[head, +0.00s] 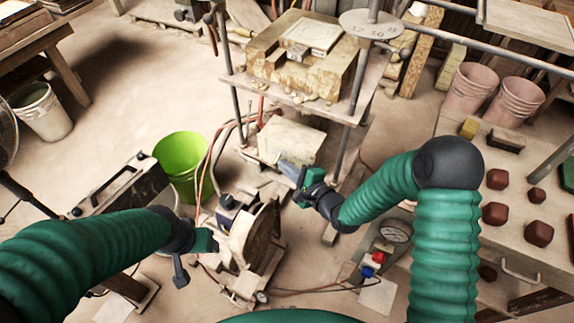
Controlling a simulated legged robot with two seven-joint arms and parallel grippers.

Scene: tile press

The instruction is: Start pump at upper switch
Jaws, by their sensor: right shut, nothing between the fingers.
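A pale, stained box (291,139) sits low in the press frame, under the press's shelf. My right gripper (284,166) is shut and empty, its grey fingertips at the lower front of this box; whether they touch it I cannot tell. Any switch on the box face is too small to make out or is hidden by the gripper. My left gripper (180,268) hangs left of the machine wheel, apart from the box.
The press (355,75) rises behind the box, with a mould block (312,50) on its shelf. Orange hoses run down beside a green bucket (181,160). A wheel-like machine part (250,237) stands between my arms. A table (510,180) with brown blocks is at right.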

